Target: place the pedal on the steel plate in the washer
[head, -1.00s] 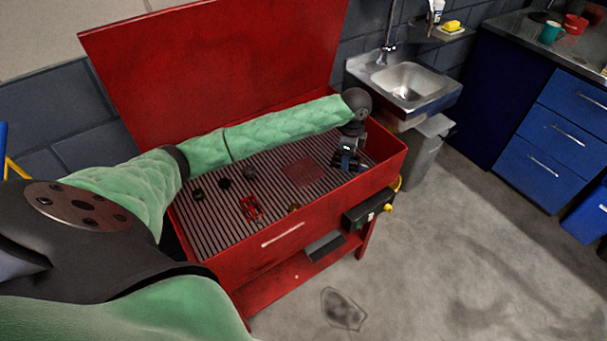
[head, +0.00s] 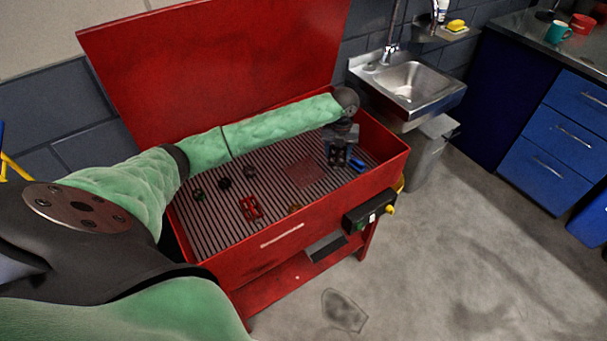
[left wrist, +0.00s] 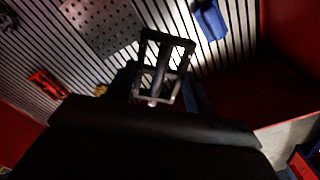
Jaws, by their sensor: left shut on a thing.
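The pedal (left wrist: 162,68), a dark open cage frame, is held in my left gripper (left wrist: 165,98) in the left wrist view. In the head view my left gripper (head: 339,158) hangs over the right part of the washer (head: 283,236), just right of the steel plate. The steel plate (head: 305,173) is a flat square on the slatted grate, tinted red there. The left wrist view shows it as a perforated plate (left wrist: 104,22), up and left of the pedal. The pedal looks apart from the plate. My right gripper is not in view.
A blue object (head: 357,163) lies on the grate right of my gripper. The red walls and raised lid (head: 215,60) enclose the grate.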

